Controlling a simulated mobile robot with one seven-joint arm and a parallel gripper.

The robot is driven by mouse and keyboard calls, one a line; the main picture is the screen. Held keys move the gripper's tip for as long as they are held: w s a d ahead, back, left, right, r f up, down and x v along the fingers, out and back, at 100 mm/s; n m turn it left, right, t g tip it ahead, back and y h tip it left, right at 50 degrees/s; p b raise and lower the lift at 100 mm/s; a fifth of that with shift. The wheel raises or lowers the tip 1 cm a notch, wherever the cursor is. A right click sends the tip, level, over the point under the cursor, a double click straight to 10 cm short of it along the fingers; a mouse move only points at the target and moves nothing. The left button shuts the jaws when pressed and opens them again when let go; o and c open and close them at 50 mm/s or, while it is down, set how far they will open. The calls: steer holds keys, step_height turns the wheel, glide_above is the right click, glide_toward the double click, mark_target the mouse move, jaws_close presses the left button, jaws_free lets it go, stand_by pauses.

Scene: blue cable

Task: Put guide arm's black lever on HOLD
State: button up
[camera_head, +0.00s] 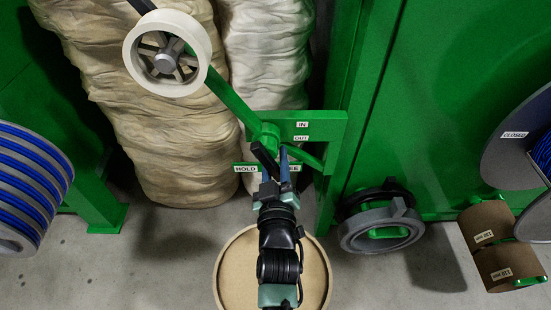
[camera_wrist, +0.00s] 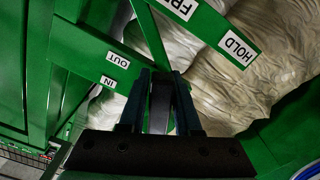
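The black lever (camera_head: 265,160) sits at the pivot of the green guide arm (camera_head: 232,101). It slants down and right in front of a green plate labelled HOLD (camera_head: 245,169) at the left and FREE at the right, whose label is partly hidden. My gripper (camera_head: 284,165) is at the lever's lower end. In the wrist view, the two dark fingers of my gripper (camera_wrist: 160,98) stand apart, with a dark bar that looks like the lever (camera_wrist: 160,108) between them. Whether they press on it cannot be told. The HOLD label (camera_wrist: 236,48) shows beyond the fingers at upper right.
A white wheel (camera_head: 167,53) is on the guide arm's upper end. IN and OUT labels (camera_head: 302,125) mark a green bracket. Wrapped bales (camera_head: 150,120) stand behind. A round tan-topped drum (camera_head: 232,270) is below my arm. Blue cable reels (camera_head: 30,185) flank both sides.

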jaws_close()
stand_by(1.1)
